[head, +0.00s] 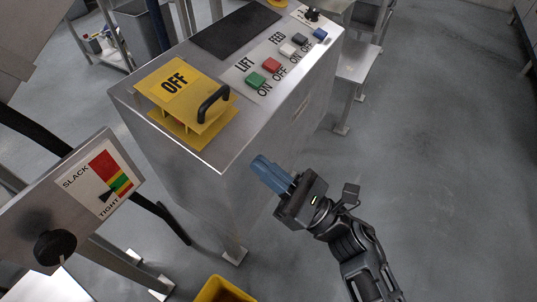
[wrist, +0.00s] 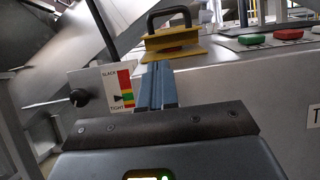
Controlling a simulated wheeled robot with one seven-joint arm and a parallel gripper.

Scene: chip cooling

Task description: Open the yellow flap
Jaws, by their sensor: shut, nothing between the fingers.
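The yellow flap (head: 172,84), marked OFF, lies closed or nearly closed over a yellow base at the left end of the steel control box's top. Its black handle (head: 213,103) stands up at the right edge. In the wrist view the yellow flap (wrist: 174,47) and its black handle (wrist: 169,17) show beyond the fingertips. My gripper (head: 262,164) is shut and empty, its blue fingers pointing up and left. It is beside the box, apart from the flap and handle. The fingers also show in the wrist view (wrist: 157,84). What lies under the flap is mostly hidden.
Green (head: 256,80), red (head: 271,66) and other buttons line the box top (head: 205,150). A SLACK/TIGHT gauge panel (head: 100,180) with a black knob (head: 55,248) stands at the left. A yellow bin (head: 222,290) is at the bottom. The floor on the right is clear.

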